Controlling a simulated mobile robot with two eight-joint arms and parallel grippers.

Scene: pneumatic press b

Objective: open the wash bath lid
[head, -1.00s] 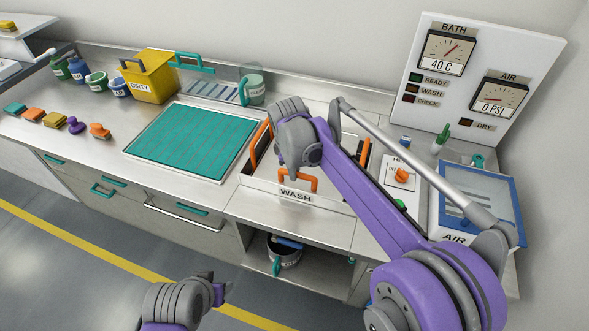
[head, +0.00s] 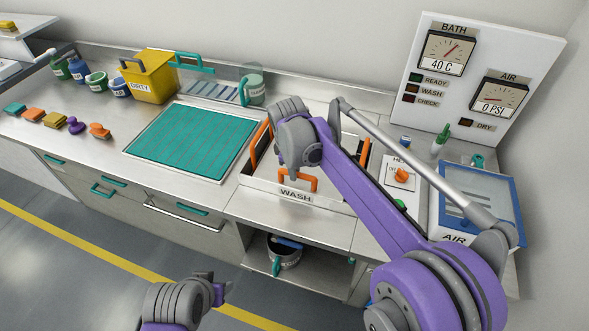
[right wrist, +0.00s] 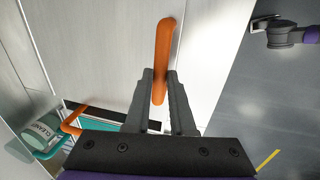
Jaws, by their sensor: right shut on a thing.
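The wash bath is set in the steel counter in the head view, with a WASH label (head: 295,195) on its front edge. Its steel lid (right wrist: 205,40) lies flat as far as I can see; my right arm covers much of it. The orange lid handle (head: 313,183) is at the front, and it also shows in the right wrist view (right wrist: 165,45). My right gripper (right wrist: 161,78) is shut on this handle, one finger on each side. My left gripper (head: 220,290) is low in front of the counter, away from the bath; its jaws are too small to read.
A teal mat (head: 190,140) lies left of the bath, with a yellow DIRTY bin (head: 155,80) behind it. A heater panel with an orange knob (head: 402,175) and a blue-framed AIR box (head: 480,195) stand to the right. An open shelf holds a dark pot (head: 285,255) below.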

